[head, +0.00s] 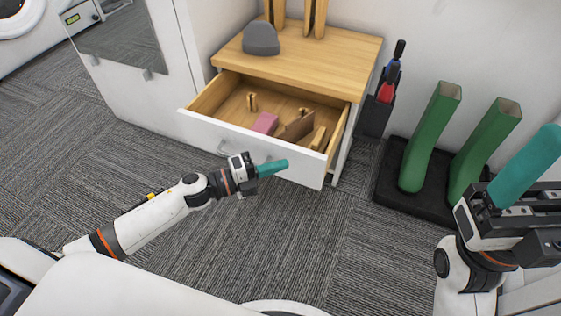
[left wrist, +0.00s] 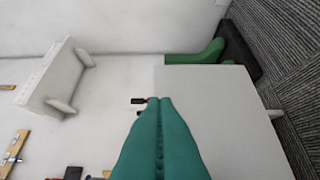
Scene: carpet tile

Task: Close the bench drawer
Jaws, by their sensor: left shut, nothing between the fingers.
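The bench drawer (head: 305,168) stands pulled out below the wooden bench top (head: 322,62), its inside showing from above.
The drawer holds a pink block (head: 265,123), a brown piece (head: 297,128) and small wooden pieces. A grey rounded object (head: 261,38) sits on the bench top. Green boots (head: 430,140) stand on a black tray (head: 388,185) at right. Carpet before the drawer is clear.

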